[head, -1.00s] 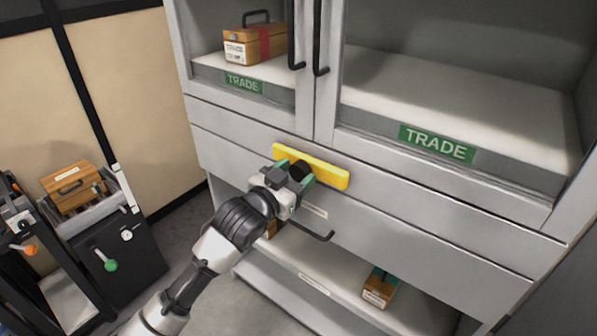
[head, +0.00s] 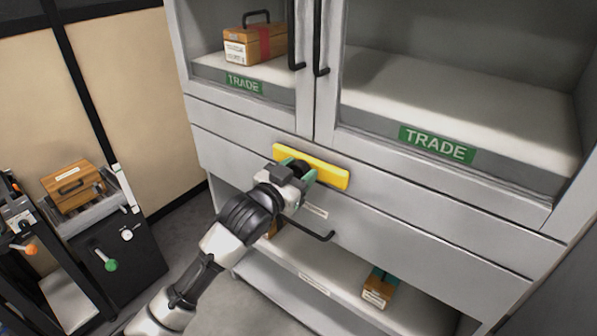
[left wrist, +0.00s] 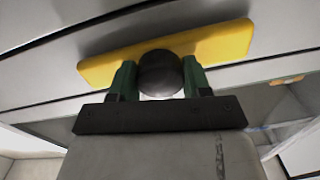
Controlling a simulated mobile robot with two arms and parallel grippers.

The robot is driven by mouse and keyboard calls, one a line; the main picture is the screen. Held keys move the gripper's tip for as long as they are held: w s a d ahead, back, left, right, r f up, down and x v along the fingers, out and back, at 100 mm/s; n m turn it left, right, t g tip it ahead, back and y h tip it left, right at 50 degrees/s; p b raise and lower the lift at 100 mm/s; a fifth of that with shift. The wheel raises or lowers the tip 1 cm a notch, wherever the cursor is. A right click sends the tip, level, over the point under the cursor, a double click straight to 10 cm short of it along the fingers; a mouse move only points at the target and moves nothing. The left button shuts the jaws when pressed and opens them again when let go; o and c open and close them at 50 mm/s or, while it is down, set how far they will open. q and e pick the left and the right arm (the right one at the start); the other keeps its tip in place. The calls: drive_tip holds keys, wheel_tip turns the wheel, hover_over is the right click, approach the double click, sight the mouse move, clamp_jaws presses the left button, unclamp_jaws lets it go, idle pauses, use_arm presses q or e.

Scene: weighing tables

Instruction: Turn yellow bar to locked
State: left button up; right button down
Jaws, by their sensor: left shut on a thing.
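The yellow bar (head: 326,173) lies near level along the cabinet front, just under the doors. It also shows in the left wrist view (left wrist: 225,45), behind a round dark knob (left wrist: 160,74). My left gripper (head: 299,170) is at the bar's left-middle part, its green fingers shut on the knob from both sides. In the head view the gripper hides most of the knob and part of the bar. No lock marking is readable. My right gripper is not in view.
The grey cabinet (head: 420,235) has upper doors with black handles, green TRADE labels and a wooden box (head: 255,44). A black drawer handle (head: 318,236) sits below my gripper. A small box (head: 379,287) is on the lower shelf. A cart with a wooden case (head: 72,186) stands left.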

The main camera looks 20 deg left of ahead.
use_arm(q)
drive_tip(key=n+p, duration=0.4)
drive_tip(key=p, duration=0.1)
drive_tip(key=n+p, duration=0.2)
drive_tip(key=shift+r, duration=0.25)
drive_tip(key=shift+n+p, duration=0.9)
drive_tip(key=shift+n, duration=0.1)
drive_tip(key=n+p, duration=0.2)
drive_tip(key=n, duration=0.2)
drive_tip(key=shift+a+f+g+p, duration=0.1)
drive_tip(key=shift+f+g+p, duration=0.05)
drive_tip(key=shift+g+p, duration=0.2)
drive_tip(key=n+p, duration=0.1)
drive_tip(key=n, duration=0.2)
drive_tip(key=shift+f, duration=0.1)
drive_tip(key=shift+n, duration=1.1)
drive_tip(key=o, duration=1)
